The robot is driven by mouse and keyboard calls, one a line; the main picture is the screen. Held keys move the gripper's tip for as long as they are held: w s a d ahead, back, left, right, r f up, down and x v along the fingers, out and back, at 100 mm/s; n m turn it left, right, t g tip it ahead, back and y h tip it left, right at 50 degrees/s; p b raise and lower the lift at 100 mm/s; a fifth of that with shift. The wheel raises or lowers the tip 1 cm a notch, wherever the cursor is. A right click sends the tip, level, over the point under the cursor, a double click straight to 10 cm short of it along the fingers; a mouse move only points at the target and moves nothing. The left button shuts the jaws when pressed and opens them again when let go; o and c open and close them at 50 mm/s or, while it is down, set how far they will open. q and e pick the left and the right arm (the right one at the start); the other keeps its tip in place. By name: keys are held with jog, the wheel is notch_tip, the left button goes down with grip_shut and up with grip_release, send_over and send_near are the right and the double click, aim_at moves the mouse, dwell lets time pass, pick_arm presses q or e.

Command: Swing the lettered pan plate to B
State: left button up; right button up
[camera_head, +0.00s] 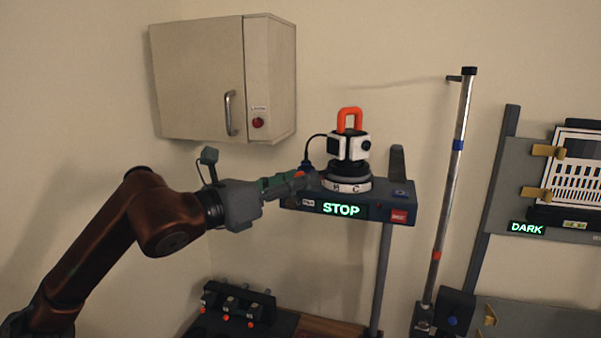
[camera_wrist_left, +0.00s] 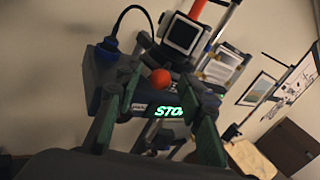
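The pan plate (camera_head: 347,185) is a pale ring with dark markings under a white and black camera unit (camera_head: 348,146) with an orange handle. It sits on a dark shelf-like base whose sign reads STOP (camera_head: 341,210). The ring's letters are too small to read. My left gripper (camera_head: 303,181) is at the base's left end, left of the plate. In the left wrist view, the fingers of my left gripper (camera_wrist_left: 160,95) are apart, with a red ball knob (camera_wrist_left: 160,78) between or just beyond them. I cannot tell if they touch it. My right gripper is out of view.
A beige wall cabinet (camera_head: 205,80) hangs above left. A silver pole (camera_head: 449,180) stands right of the base, and a chart panel (camera_head: 575,175) with a DARK sign is farther right. A dark rack (camera_head: 238,303) sits below.

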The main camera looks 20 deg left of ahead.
pick_arm(q)
jog(key=shift+w+d, duration=0.35)
jog(key=shift+w, duration=0.3)
jog(key=shift+c, duration=0.7)
grip_shut()
